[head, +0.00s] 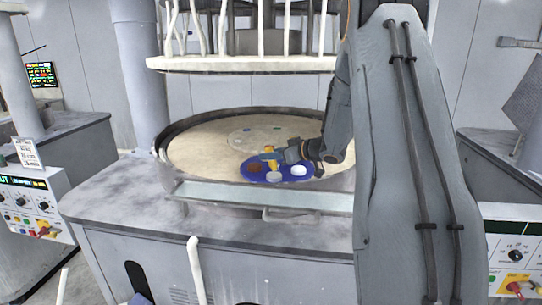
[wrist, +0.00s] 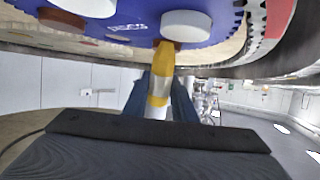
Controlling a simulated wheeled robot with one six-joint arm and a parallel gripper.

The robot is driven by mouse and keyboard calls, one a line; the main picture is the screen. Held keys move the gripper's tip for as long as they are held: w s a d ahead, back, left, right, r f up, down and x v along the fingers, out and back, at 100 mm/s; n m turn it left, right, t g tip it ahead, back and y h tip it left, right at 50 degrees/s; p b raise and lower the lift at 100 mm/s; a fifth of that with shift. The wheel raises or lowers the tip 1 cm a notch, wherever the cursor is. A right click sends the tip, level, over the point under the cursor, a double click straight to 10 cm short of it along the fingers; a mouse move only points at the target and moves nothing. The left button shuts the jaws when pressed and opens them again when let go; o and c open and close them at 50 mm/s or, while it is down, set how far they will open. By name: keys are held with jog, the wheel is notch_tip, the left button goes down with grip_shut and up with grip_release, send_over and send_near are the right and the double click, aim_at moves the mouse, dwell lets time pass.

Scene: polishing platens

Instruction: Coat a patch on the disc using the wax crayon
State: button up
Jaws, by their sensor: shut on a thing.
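A blue toothed disc (head: 288,179) lies on the wide beige platen; its edge also shows in the wrist view (wrist: 140,37). It carries white round pieces (head: 299,170) and a brown round patch (head: 254,166). My gripper (head: 281,154) is above the disc, shut on the yellow wax crayon (head: 269,156). In the wrist view the crayon (wrist: 160,85), yellow with a pale band, stands between the jaws. Its far end overlaps a white piece (wrist: 186,26) and a small brown area there. Whether the end touches the disc cannot be told.
The platen (head: 200,150) sits inside a raised dark rim. A pale ledge (head: 250,195) and the grey machine top (head: 120,195) lie in front. A round white plate with upright rods (head: 240,64) hangs above. Control panels stand at both sides.

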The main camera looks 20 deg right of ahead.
aim_at(270, 147)
jog(key=shift+r+p, duration=2.35)
jog(key=shift+r, duration=0.5)
jog(key=shift+r, duration=1.45)
jog(key=shift+s+d+f, duration=0.1)
jog(key=shift+s+f, duration=0.1)
jog(key=shift+f, duration=0.8)
